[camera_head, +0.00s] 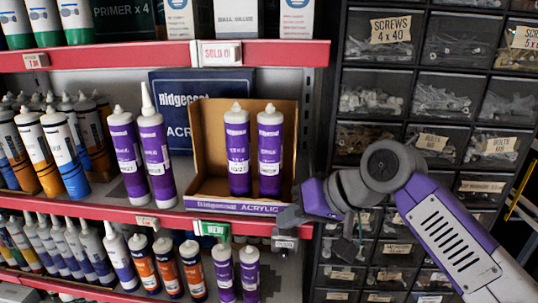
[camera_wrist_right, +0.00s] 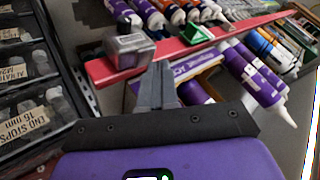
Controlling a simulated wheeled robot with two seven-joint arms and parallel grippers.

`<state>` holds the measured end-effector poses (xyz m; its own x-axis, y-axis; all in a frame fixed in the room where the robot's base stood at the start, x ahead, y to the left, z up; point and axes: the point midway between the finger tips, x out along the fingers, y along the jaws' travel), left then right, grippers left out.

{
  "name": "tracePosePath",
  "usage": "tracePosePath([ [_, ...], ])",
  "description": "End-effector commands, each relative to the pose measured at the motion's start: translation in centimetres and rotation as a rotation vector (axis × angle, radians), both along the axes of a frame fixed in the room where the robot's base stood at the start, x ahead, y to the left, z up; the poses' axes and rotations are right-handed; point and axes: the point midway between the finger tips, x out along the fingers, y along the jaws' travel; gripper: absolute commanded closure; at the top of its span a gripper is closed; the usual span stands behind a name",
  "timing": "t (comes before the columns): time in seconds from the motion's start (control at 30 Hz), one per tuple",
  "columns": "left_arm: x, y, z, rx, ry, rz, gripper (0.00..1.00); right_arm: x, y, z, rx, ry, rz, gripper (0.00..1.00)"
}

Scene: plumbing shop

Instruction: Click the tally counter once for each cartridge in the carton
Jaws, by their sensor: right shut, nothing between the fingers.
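The open brown carton (camera_head: 200,190) stands on the middle shelf, marked Ridgecast Acrylic. Two white-and-purple cartridges (camera_head: 238,152) (camera_head: 270,150) stand upright in it. The small grey, boxy tally counter (camera_head: 285,242) is at the shelf's red front edge, right of the green tag; it also shows in the right wrist view (camera_wrist_right: 130,49). My right gripper (camera_head: 284,217) is shut and empty, at the shelf edge just above the counter. In the right wrist view its fingertips (camera_wrist_right: 161,68) are beside the counter; I cannot tell whether they touch. My left gripper is out of view.
Two more purple cartridges (camera_head: 142,150) stand left of the carton, outside it. A black drawer cabinet (camera_head: 409,140) with labelled bins rises on the right. The red shelf edge (camera_head: 110,208) runs below the carton. Other tubes crowd the shelves on the left.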

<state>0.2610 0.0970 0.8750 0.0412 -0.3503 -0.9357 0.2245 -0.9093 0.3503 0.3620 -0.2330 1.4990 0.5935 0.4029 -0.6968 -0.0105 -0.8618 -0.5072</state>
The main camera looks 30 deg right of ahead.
Motion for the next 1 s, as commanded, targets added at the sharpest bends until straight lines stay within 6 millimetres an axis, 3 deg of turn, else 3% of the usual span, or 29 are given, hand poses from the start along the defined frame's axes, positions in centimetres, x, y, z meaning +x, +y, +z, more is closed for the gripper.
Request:
tracePosePath([
  [0.73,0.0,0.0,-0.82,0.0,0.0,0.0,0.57,0.0,0.0,-0.98,0.0,0.0,0.0,1.0],
  [1.0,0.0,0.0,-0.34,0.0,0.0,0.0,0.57,0.0,0.0,-0.47,0.0,0.001,0.001,1.0],
])
